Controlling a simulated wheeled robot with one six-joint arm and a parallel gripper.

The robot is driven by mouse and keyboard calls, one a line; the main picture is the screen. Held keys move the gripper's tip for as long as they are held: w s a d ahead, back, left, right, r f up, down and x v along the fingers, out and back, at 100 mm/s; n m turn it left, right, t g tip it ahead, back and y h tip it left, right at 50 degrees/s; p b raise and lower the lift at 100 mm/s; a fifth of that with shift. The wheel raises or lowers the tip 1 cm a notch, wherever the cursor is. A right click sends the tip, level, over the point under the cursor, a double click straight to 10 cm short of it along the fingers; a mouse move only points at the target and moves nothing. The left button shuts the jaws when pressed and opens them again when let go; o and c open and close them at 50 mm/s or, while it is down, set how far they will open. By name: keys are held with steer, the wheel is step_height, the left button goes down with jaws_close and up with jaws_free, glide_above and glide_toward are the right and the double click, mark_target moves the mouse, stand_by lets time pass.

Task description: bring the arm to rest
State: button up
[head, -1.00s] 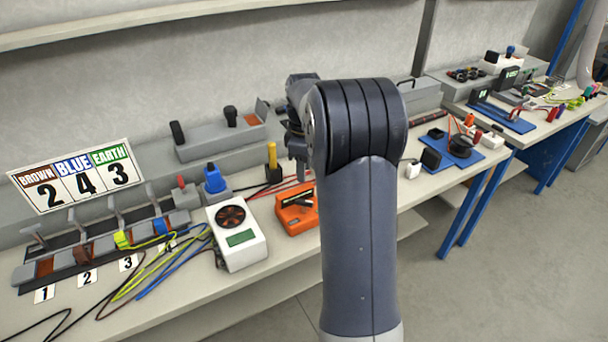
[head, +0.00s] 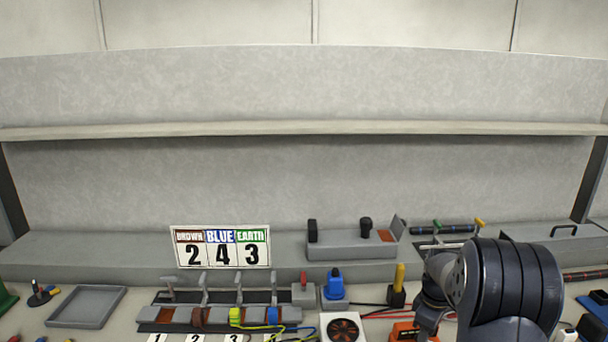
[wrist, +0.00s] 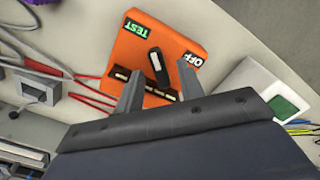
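My arm (head: 508,290) is folded at the lower right of the head view, in front of the bench. My gripper (wrist: 158,68) shows in the wrist view with its two fingers apart and nothing between them. It points down at an orange tester (wrist: 165,55) with a black knob and TEST and OFF labels. Its height above the tester is hard to judge. In the head view my arm hides most of the gripper and much of the orange tester (head: 404,331).
A number board (head: 222,247) stands behind a row of lever clamps with coloured wires. A white box with a round dark vent (head: 341,329), a blue-topped plug (head: 334,285) and a grey tray (head: 86,306) are on the bench. A shelf (head: 300,130) runs along the wall.

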steer(key=shift+f, duration=0.45)
steer(key=shift+r, duration=0.1)
